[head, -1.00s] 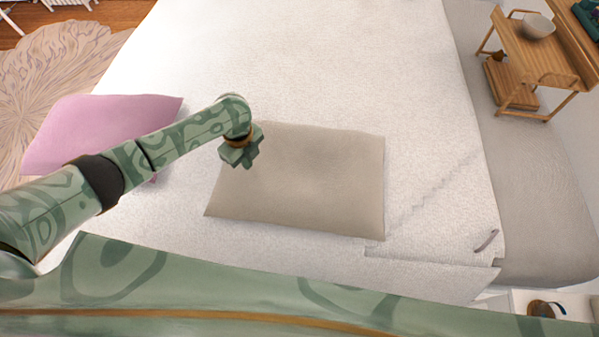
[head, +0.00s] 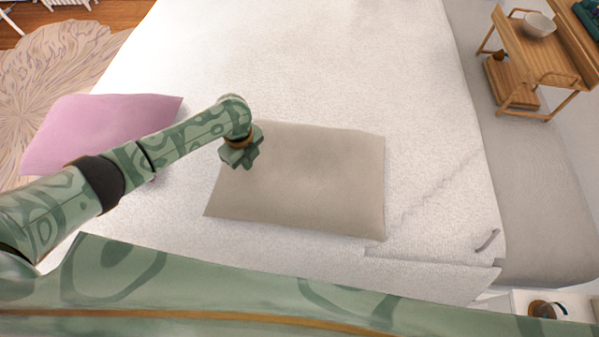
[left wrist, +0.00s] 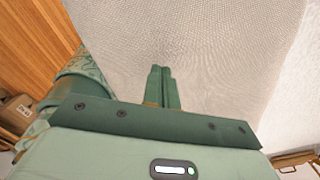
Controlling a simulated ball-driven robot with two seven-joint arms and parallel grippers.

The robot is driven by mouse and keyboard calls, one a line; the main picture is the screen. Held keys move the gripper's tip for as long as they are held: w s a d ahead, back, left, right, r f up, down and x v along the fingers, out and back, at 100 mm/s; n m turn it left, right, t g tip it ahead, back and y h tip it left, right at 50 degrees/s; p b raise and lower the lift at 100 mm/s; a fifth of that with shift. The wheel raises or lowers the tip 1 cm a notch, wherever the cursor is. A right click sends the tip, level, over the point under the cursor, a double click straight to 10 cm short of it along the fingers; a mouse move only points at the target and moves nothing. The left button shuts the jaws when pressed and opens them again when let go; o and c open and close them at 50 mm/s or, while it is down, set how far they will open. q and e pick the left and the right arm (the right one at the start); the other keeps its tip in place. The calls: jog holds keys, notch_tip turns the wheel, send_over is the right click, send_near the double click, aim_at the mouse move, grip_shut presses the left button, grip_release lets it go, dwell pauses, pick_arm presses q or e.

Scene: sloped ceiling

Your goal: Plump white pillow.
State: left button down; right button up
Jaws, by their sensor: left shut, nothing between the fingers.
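A flat, rectangular pillow (head: 310,180) lies on the white bed in the head view. It looks beige-grey rather than white in this light. My left gripper (head: 240,156) is over the pillow's upper left corner and hides part of it. In the left wrist view, the two fingers (left wrist: 162,84) are shut together with nothing between them. They point at a pale woven surface (left wrist: 205,45) that fills the upper middle; I cannot tell whether they touch it. My right gripper is not in view.
The white bed (head: 300,60) is clear behind the pillow. A pink pillow (head: 100,130) lies at the left, partly behind my left arm. A small thin grey object (head: 487,241) lies near the bed's right edge. A wooden cart (head: 535,60) with a bowl (head: 538,25) stands at the upper right.

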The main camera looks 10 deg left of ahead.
pick_arm(q)
jog(key=shift+f+b, duration=0.6)
jog(key=shift+f, duration=0.5)
jog(key=shift+r, duration=0.15)
notch_tip(320, 180, up, 3)
jog(key=p, duration=0.3)
jog(key=shift+f, duration=0.35)
jog(key=shift+f+b, duration=0.95)
jog(key=shift+f, duration=0.3)
